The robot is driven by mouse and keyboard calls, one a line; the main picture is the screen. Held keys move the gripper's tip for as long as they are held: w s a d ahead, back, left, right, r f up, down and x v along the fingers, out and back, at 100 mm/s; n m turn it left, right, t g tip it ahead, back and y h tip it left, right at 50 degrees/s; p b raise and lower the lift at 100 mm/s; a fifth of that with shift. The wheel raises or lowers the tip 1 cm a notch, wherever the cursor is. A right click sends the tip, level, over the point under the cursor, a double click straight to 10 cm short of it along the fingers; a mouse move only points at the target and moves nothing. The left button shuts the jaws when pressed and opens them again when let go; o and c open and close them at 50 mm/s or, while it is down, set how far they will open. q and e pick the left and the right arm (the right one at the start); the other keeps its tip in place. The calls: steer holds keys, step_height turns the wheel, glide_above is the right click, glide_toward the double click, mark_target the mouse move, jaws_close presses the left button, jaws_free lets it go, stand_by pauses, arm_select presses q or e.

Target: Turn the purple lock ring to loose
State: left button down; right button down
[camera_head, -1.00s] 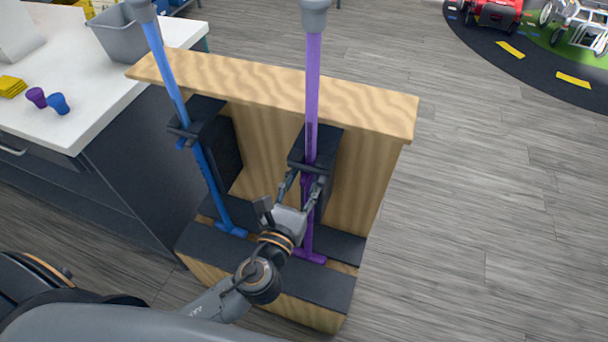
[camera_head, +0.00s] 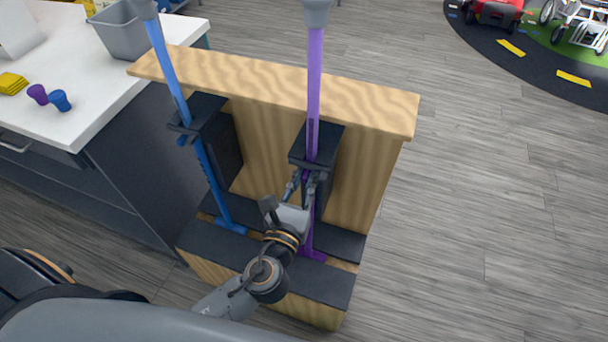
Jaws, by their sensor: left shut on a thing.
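A purple upright pole (camera_head: 314,90) stands in a black bracket (camera_head: 325,150) on a wooden stand. The purple lock ring (camera_head: 306,175) shows just below the bracket, mostly hidden by the fingers. My left gripper (camera_head: 303,183) reaches up from below and is shut on the ring. How far the ring is turned I cannot tell. My right gripper is not in view.
A blue pole (camera_head: 167,70) stands in its own black bracket to the left on the same wooden stand (camera_head: 270,85). A white counter (camera_head: 90,100) with a grey bin (camera_head: 122,35) and small purple and blue cups is at the left.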

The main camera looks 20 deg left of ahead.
arm_select(q)
steer(key=shift+w+d+r+n+g+y+p, duration=0.1)
steer(key=shift+d+n+g+y, duration=0.2)
steer(key=shift+n+y, duration=0.75)
steer(key=shift+w+d+r+n+g+y+p, duration=0.25)
steer(key=shift+n+y, duration=0.45)
steer(key=shift+y, duration=0.8)
steer(key=shift+d+f+n+g+y+b, duration=0.1)
steer(key=shift+d+n+g+y, duration=0.2)
steer(key=shift+n+y, duration=0.75)
steer(key=shift+r+y, duration=0.1)
steer(key=shift+y, duration=0.2)
steer(key=c, duration=1.4)
jaws_free()
steer(key=shift+o, duration=0.4)
steer(key=shift+w+f, duration=0.15)
steer(key=shift+f, duration=0.05)
steer(key=v, duration=1.2)
steer(key=shift+r, duration=0.1)
